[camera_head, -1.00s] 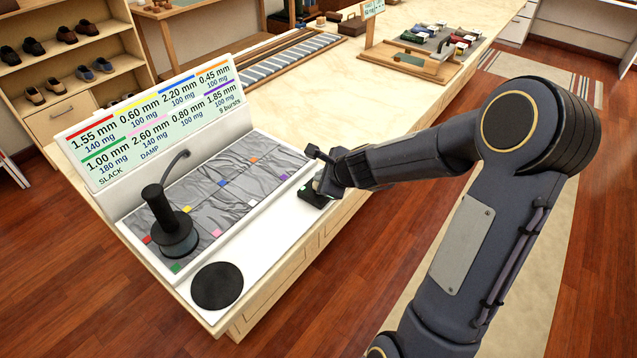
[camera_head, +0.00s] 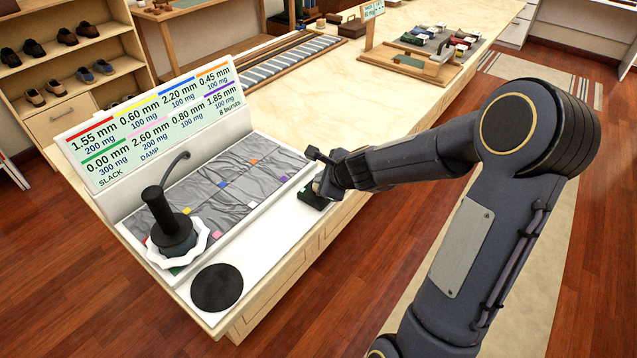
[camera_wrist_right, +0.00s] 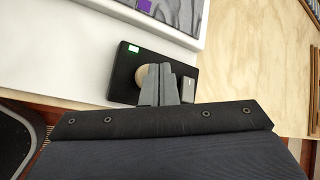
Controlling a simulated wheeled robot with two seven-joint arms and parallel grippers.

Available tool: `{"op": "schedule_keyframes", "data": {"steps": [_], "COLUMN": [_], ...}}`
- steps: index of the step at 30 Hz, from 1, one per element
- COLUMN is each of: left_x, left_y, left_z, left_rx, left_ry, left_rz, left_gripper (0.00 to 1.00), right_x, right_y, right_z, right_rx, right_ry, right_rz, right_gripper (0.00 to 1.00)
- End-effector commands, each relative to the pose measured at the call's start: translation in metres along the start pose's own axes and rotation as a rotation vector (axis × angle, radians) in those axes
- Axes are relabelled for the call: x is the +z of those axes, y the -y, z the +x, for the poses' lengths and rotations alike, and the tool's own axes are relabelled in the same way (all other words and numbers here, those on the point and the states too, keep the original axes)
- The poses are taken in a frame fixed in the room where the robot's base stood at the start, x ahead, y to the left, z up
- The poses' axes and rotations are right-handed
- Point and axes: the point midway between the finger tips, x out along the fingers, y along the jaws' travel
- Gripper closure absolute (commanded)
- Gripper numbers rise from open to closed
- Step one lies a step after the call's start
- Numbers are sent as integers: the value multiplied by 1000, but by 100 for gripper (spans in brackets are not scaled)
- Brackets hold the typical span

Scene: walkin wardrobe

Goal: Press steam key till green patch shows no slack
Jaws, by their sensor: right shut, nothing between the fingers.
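The steam key is a small black box (camera_wrist_right: 123,75) with a round tan button (camera_wrist_right: 140,77) and a lit green light, at the counter's front edge. My right gripper (camera_wrist_right: 160,68) is shut and empty, its fingertips at the button; whether it is pressed down cannot be told. The black steamer (camera_head: 172,228) stands at the near left end of the grey cloth (camera_head: 225,187), with a white puff around its base. The green patch (camera_head: 177,269) is mostly hidden under the puff. The display (camera_head: 150,125) reads 0.00 mm, 300 mg for green and 8 bursts. My left gripper is not in view.
A black round pad (camera_head: 217,288) lies on the white board in front of the steamer. Other coloured patches dot the cloth. A striped cloth rack (camera_head: 290,62) and a wooden stand lie farther back. The counter's middle is clear.

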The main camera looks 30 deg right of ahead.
Motion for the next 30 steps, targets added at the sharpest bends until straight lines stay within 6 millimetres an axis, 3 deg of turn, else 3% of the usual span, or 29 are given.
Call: {"op": "schedule_keyframes", "data": {"steps": [8,24,30], "left_x": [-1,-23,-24], "left_y": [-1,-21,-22], "left_z": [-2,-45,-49], "left_rx": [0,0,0], "left_ry": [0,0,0], "left_rz": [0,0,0], "left_gripper": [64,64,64], "right_x": [2,29,31], "right_y": [2,29,31], "right_z": [-2,-39,-42], "right_rx": [0,-1,0], "right_ry": [0,1,0], "right_rz": [0,0,0], "right_gripper": [100,100,100]}}
